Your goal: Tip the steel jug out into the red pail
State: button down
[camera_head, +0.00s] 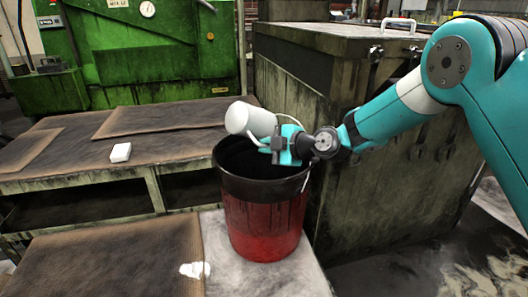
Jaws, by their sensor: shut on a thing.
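The steel jug (250,120) is a pale grey-white cylinder with a looped handle on its right side. It is tilted onto its side above the red pail, its round end facing left. My gripper (272,146) is shut on the jug, close to the handle, just over the pail's far rim. The red pail (264,222) stands upright in the middle of the view, with a black upper band and a wire handle hanging at its right. Its inside looks dark, and its bottom is hidden. I cannot see anything flowing from the jug.
A worn bench (85,178) with brown mats stands to the left, with a small white block (121,152) on it. A grimy metal cabinet (400,170) stands close behind and right of the pail. A green machine (150,50) is at the back left.

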aim_at(260, 131)
jog(key=shift+w+r, duration=0.1)
jog(key=shift+r, duration=0.55)
jog(key=shift+w+d+m+y+b, duration=0.2)
jog(key=shift+m+y+b, duration=0.15)
jog(key=shift+m+y, duration=0.25)
jog(key=shift+r+m, duration=0.2)
jog(key=shift+m, duration=0.1)
jog(key=shift+w+d+r+m+g+y, duration=0.15)
jog(key=shift+r+m, duration=0.15)
jog(key=shift+r, duration=0.25)
jog(key=shift+d+r+m+g+y, duration=0.15)
jog(key=shift+r+m, duration=0.15)
jog(key=shift+r, duration=0.2)
jog(key=shift+f, duration=0.1)
jog(key=shift+r+m, duration=0.2)
jog(key=shift+m, duration=0.1)
